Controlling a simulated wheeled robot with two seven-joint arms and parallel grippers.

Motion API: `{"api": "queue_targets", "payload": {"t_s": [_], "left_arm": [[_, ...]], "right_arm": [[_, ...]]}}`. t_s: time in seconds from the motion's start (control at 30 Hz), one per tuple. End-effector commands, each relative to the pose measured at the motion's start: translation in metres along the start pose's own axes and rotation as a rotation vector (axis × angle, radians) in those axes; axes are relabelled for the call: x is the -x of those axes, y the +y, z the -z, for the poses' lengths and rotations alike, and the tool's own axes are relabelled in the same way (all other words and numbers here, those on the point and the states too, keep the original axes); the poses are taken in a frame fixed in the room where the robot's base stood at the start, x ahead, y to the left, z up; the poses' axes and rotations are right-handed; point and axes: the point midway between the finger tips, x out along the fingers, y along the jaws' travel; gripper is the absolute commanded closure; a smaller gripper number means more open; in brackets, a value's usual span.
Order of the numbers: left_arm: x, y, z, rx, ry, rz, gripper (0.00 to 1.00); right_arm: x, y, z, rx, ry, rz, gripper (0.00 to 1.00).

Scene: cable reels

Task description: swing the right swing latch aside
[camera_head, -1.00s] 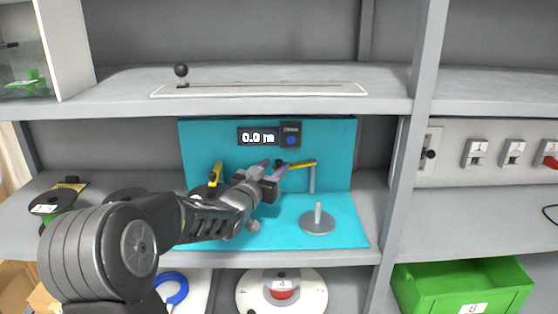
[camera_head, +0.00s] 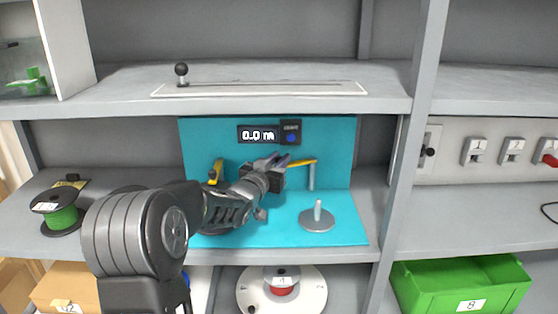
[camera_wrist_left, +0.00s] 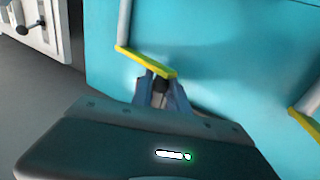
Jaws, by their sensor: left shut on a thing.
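The right swing latch (camera_head: 302,162) is a yellow bar on top of a grey post (camera_head: 311,177), in front of the teal panel. My left gripper (camera_head: 279,162) reaches this end from the left. The other yellow latch (camera_head: 216,171) stands to the left, partly hidden by my arm. My right gripper is not in view.
A grey disc with a peg (camera_head: 317,222) stands on the teal base (camera_head: 345,233) below the latch. A length display (camera_head: 258,136) is on the panel above. A shelf upright (camera_head: 405,180) stands to the right, and a green reel (camera_head: 60,215) at the left.

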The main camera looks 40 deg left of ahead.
Motion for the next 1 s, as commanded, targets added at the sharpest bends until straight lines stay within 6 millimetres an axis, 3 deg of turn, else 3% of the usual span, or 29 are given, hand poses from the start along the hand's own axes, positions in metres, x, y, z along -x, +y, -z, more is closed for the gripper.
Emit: {"api": "queue_targets", "payload": {"t_s": [0.1,1.0], "left_arm": [[0.0001,0.0,0.0,0.0,0.0,0.0,1.0],[0.0001,-0.0001,-0.0001,0.0,0.0,0.0,1.0]], "right_arm": [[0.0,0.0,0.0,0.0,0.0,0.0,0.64],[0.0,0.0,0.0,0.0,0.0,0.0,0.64]]}}
